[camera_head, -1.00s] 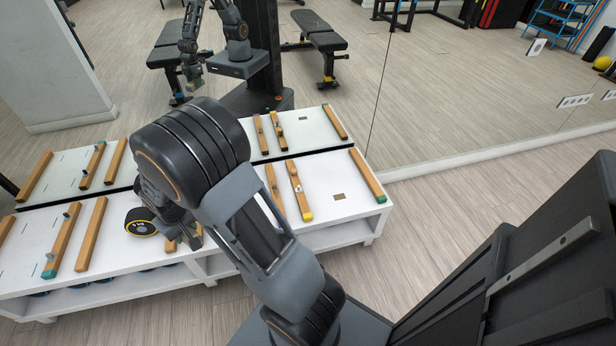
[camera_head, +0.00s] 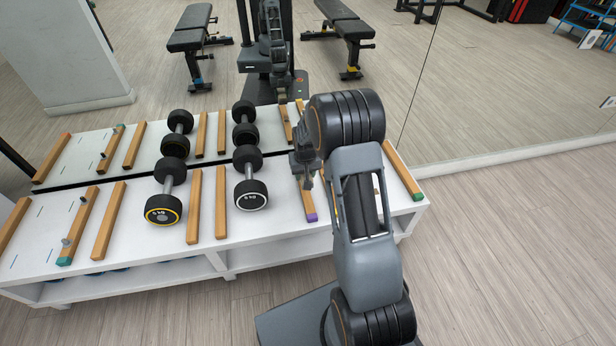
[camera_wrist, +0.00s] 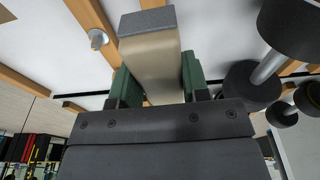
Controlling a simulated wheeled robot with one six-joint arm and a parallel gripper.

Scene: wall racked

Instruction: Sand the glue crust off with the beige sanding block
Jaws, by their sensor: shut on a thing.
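The beige sanding block (camera_wrist: 150,60) with a grey face is held between the green fingers of my gripper (camera_wrist: 157,82) in the wrist view. In the head view my gripper (camera_head: 306,180) hangs over the white shelf, by a purple-ended wooden rail (camera_head: 309,202). The block is too small to make out there. The glue crust is not clearly visible now; my arm covers part of the shelf's right side. A small brown shape (camera_wrist: 5,14) is cut off at the wrist view's left edge; I cannot tell what it is.
The white shelf (camera_head: 135,224) carries wooden rails and two dumbbells, one yellow-ringed (camera_head: 166,193) and one white-ringed (camera_head: 250,180). Pegs stand on some rails, such as the teal-ended one (camera_head: 80,224). A mirror behind reflects the shelf and me. Floor (camera_head: 520,230) is clear at right.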

